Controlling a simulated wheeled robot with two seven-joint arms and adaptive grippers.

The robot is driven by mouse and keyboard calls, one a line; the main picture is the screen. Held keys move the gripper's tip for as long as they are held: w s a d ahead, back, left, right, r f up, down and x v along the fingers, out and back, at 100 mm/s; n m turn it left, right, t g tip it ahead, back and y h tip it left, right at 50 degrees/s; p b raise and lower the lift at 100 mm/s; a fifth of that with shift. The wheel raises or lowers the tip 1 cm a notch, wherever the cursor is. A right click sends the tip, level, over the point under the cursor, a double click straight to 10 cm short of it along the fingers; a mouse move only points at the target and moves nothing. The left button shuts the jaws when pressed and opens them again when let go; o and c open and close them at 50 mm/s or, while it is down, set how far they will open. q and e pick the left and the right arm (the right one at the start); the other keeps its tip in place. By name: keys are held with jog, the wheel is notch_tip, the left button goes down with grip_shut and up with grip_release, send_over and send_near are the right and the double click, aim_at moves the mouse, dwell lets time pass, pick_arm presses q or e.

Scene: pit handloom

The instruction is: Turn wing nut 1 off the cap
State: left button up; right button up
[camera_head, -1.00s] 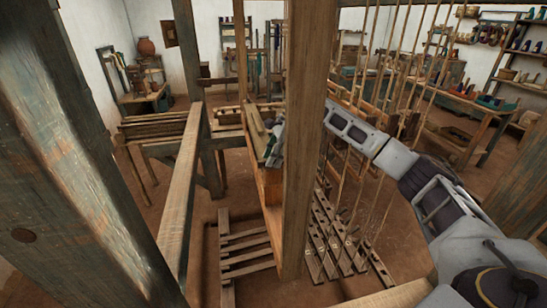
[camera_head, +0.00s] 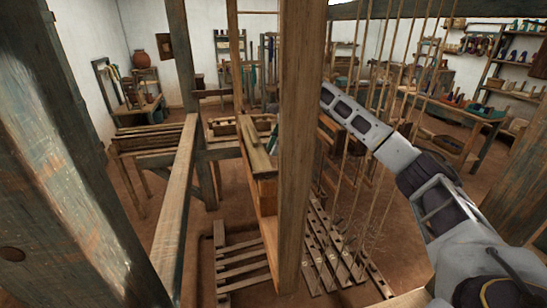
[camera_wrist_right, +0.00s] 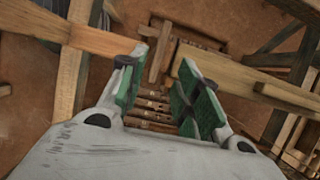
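My right arm comes in from the right in the head view and reaches behind the upright wooden post (camera_head: 301,150). Only a sliver of my right gripper (camera_head: 273,139) shows at the post's left edge, beside a wooden beam (camera_head: 255,150). In the right wrist view my right gripper (camera_wrist_right: 160,78) has its green-padded fingers apart, with nothing visibly held between them. I cannot make out wing nut 1 in either view. I cannot tell which wooden piece is the cap. My left gripper is not in view.
A dark, worn post (camera_head: 60,160) fills the left foreground, with a slanting rail (camera_head: 176,205) beside it. Cords (camera_head: 385,90) hang near my right arm. Slatted treadles (camera_head: 335,250) lie below. A bench and shelves (camera_head: 510,65) stand at the back right.

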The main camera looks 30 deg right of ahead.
jog(key=shift+v, duration=1.6)
